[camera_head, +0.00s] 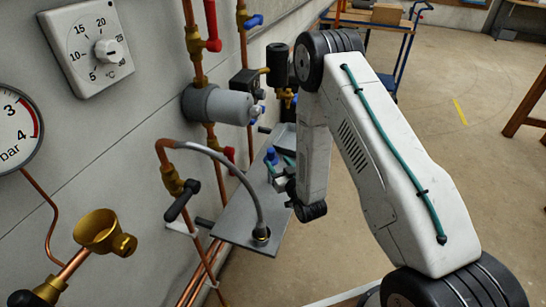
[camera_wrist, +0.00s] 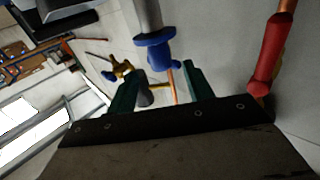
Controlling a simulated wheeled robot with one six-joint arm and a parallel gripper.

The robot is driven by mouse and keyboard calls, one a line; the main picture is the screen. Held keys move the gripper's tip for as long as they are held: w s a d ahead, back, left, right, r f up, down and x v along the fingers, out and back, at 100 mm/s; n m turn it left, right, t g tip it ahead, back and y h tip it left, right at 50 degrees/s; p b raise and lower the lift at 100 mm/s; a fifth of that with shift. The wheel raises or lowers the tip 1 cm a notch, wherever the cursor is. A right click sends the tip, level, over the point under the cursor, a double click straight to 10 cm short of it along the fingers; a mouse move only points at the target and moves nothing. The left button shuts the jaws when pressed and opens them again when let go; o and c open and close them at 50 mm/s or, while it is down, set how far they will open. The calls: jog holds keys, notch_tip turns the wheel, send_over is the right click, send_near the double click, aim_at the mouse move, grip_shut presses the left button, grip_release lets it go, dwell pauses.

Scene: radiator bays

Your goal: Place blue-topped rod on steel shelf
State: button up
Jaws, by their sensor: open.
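The steel shelf (camera_head: 232,222) is a grey plate along the wall, below the pipes. The blue-topped rod (camera_head: 271,156) shows its blue top over the shelf, beside my gripper (camera_head: 279,170); its lower part is largely hidden, so I cannot tell whether it touches the shelf. In the wrist view, a blue cap on a grey shaft, likely the same rod (camera_wrist: 157,52), lies just past the green fingertips. There my gripper (camera_wrist: 160,78) is open, its fingers well apart, with nothing clearly held between them.
A grey hose (camera_head: 246,185) bends down to a fitting on the shelf's near end. Copper pipes, a grey cylinder (camera_head: 217,104) and a red valve handle (camera_head: 212,25) stand close by the arm. A blue cart (camera_head: 403,55) is at the back.

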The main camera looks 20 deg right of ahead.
jog(key=s, duration=0.5)
jog(key=w+d+r+g+h, duration=0.15)
jog(key=w+r+g, duration=0.3)
jog(key=r, duration=0.65)
jog(key=s+d+r+g, duration=0.25)
jog(key=s+r, duration=0.25)
jog(key=r, duration=0.4)
jog(key=s+r+g, duration=0.3)
jog(key=s+r, duration=0.1)
jog(key=s, duration=0.7)
jog(key=s+r+m+g+h, duration=0.1)
jog(key=s+r+g, duration=0.2)
jog(key=s, duration=0.8)
jog(key=s+r+g, duration=0.3)
jog(key=s+r, duration=0.4)
jog(key=s, duration=0.5)
jog(key=shift+r+m+g, duration=0.25)
jog(key=shift+m+g, duration=0.05)
jog(key=shift+m, duration=0.1)
jog(key=shift+c, duration=0.3)
